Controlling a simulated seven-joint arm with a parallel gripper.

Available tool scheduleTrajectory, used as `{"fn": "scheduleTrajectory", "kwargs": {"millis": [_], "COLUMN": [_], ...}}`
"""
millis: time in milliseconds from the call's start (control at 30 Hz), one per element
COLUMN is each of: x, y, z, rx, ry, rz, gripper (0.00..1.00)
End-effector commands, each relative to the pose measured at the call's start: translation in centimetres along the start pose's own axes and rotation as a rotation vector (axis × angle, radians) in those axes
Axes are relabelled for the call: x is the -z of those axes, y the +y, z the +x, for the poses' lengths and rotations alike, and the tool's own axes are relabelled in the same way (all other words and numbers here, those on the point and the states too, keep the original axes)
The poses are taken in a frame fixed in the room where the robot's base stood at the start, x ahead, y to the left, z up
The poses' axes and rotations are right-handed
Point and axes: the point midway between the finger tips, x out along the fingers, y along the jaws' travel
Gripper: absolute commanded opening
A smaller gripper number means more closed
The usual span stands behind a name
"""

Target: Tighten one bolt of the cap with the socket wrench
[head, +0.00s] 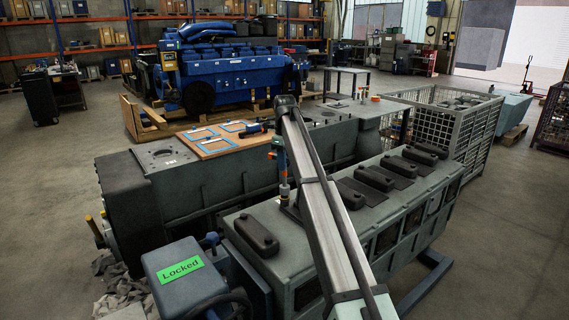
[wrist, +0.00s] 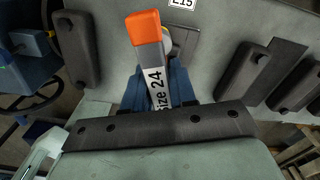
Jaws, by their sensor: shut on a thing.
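My gripper is shut on the socket wrench (wrist: 150,62), a grey handle marked "Size 24" with an orange end, in the wrist view. Blue gripper parts (wrist: 130,92) show on both sides of the handle. In the head view the gripper (head: 281,162) hangs over the grey engine block (head: 235,215), partly behind my arm. Dark oblong caps (head: 258,235) lie along the block's top; another (head: 349,194) is right of my arm. The wrist view shows one cap at left (wrist: 77,50) and one at right (wrist: 245,70). The socket's contact with any bolt is hidden.
A blue box with a green "Locked" label (head: 181,270) stands at the block's near end. Behind is a second grey block (head: 160,157) with a wooden board of blue frames (head: 212,142). A wire cage (head: 450,115) stands at right. Floor at lower right is clear.

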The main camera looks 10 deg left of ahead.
Motion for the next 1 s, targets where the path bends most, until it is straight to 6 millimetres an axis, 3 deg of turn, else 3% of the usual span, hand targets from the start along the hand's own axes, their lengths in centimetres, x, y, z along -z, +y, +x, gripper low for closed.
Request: {"fn": "scheduleTrajectory", "kwargs": {"millis": [1000], "x": [0.0], "y": [0.02], "z": [-0.05], "rx": [0.001], "ry": [0.0], "rz": [-1.035], "gripper": [0.0]}}
